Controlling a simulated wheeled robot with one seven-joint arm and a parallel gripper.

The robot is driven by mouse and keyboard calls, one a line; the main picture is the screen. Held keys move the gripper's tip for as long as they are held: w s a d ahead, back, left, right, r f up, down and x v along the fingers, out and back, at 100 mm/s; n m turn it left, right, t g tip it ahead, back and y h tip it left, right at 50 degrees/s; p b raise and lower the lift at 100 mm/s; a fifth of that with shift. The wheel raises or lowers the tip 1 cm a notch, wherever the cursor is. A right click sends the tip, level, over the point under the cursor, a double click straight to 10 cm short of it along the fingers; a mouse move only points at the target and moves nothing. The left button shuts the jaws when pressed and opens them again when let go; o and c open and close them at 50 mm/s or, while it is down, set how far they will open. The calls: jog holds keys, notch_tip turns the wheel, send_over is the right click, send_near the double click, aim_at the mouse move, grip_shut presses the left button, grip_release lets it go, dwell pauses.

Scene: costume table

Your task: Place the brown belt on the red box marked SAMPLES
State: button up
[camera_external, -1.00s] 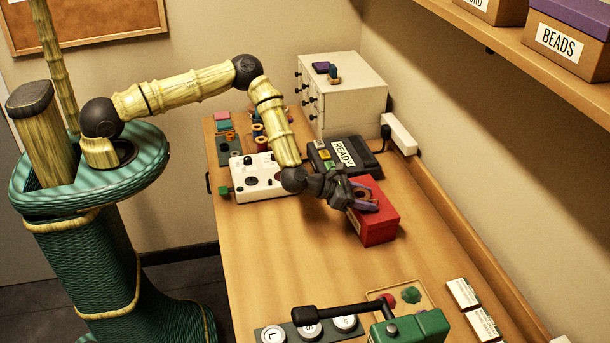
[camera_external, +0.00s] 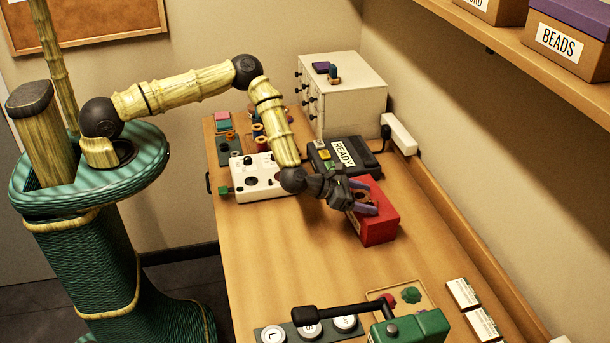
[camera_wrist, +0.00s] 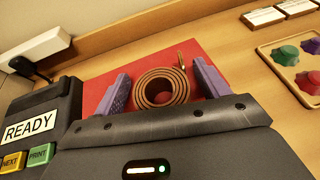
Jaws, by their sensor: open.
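The brown belt (camera_wrist: 139,92) is a rolled coil. In the wrist view it sits on top of the red box (camera_wrist: 182,54), between the two purple fingers of my gripper (camera_wrist: 163,90), with a visible gap on each side. In the external view the red box (camera_external: 378,229) stands on the table, and my gripper (camera_external: 363,199) is low over its top with the fingers apart. The belt (camera_external: 361,195) is mostly hidden there by the gripper. The SAMPLES marking is not readable.
A dark device with a READY label (camera_external: 343,153) stands close behind the box. A white panel (camera_external: 258,178) lies to the left. A green lever press (camera_external: 410,328) and a tray (camera_external: 422,296) are at the front. The table between is clear.

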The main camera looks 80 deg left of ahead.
jog(key=b+v, duration=0.3)
jog(key=v, duration=0.9)
dwell(0.3)
jog(key=s+a+r+m+g, duration=0.3)
jog(key=s+m, duration=0.5)
jog(key=m, duration=0.3)
jog(key=s+a+r+m+g+y, duration=0.1)
jog(key=s+a+r+m+g, duration=0.3)
jog(key=s+m, duration=0.4)
jog(key=s+a+r+m+g+y, duration=0.1)
jog(key=s+a+r+m+g, duration=0.2)
jog(key=m, duration=1.2)
jog(key=s+a+r, duration=0.2)
jog(key=s+a, duration=0.2)
jog(key=s, duration=0.1)
jog(key=shift+s+a+g, duration=0.3)
jog(key=shift+s, duration=0.05)
